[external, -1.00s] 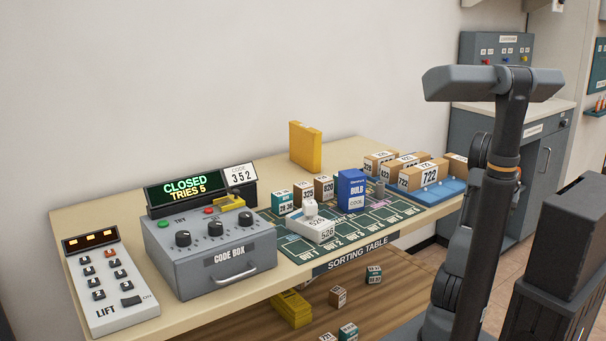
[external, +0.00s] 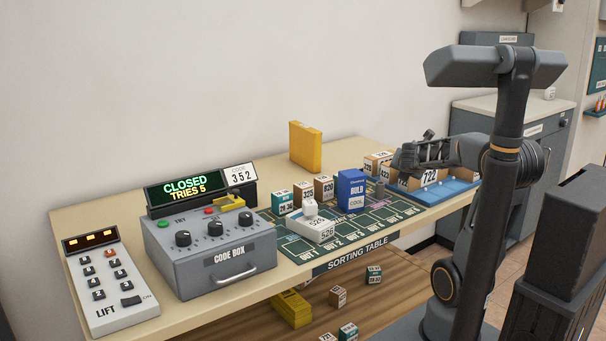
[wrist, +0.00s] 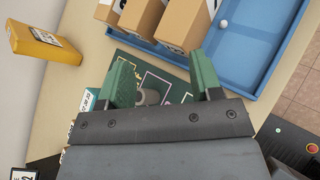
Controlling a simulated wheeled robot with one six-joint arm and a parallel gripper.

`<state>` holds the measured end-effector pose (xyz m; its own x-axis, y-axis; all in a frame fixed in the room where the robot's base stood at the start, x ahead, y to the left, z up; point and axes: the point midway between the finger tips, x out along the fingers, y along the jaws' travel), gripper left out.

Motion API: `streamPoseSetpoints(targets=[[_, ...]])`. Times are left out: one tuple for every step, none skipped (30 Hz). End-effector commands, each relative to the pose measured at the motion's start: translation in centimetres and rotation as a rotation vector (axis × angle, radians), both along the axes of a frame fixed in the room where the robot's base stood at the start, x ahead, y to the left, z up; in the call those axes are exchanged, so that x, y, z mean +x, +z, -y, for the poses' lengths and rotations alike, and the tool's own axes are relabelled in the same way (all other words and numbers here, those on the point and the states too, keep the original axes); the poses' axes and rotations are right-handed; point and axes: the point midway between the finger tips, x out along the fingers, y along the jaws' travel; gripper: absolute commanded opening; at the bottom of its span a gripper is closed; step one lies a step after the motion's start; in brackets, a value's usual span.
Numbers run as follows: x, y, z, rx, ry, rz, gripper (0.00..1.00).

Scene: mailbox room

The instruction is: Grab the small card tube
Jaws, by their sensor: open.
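The small card tube (external: 380,189) looks like a short grey-brown cylinder standing on the dark green sorting mat, right of the blue bulb box. In the wrist view the tube (wrist: 150,97) shows low between my fingers, partly hidden by the gripper body. My gripper (external: 402,158) is open and empty, above and a little right of the tube. In the wrist view its two green fingers are spread wide around the view of the tube (wrist: 163,75), without visible contact.
The blue bulb box (external: 351,190) stands close left of the tube. Cardboard boxes (external: 429,176) and a blue tray (external: 447,191) lie to the right, near my gripper. A yellow parcel (external: 305,147) stands behind. The code box (external: 208,253) is further left.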

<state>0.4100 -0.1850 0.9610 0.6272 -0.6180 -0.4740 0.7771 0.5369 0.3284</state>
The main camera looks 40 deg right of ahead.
Motion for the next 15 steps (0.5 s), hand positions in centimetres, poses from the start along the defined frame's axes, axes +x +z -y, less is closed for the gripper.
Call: streamPoseSetpoints(targets=[[0.1, -1.8, -2.4, -0.079, 0.102, -0.039, 0.59], [0.0, -2.3, -3.5, -0.123, 0.152, -0.059, 0.59], [-0.1, -3.0, -4.8, -0.174, 0.207, -0.08, 0.59], [-0.3, -3.4, -5.6, -0.207, 0.243, -0.094, 0.59], [-0.4, -3.8, -6.3, -0.234, 0.272, -0.104, 0.59], [-0.5, -4.2, -7.1, -0.266, 0.307, -0.115, 0.59], [-0.6, -4.5, -7.5, -0.284, 0.326, -0.121, 0.59], [-0.7, -4.7, -7.9, -0.299, 0.341, -0.126, 0.59], [-0.7, -4.9, -8.2, -0.314, 0.357, -0.13, 0.59], [-0.7, -5.0, -8.3, -0.324, 0.366, -0.133, 0.59], [-0.6, -5.2, -8.4, -0.33, 0.372, -0.135, 0.59], [-0.4, -5.4, -8.4, -0.335, 0.376, -0.138, 0.59], [-0.2, -5.5, -8.3, -0.338, 0.378, -0.139, 0.59], [0.0, -5.7, -8.2, -0.339, 0.379, -0.14, 0.59], [0.4, -5.8, -8.0, -0.339, 0.38, -0.139, 0.59]])
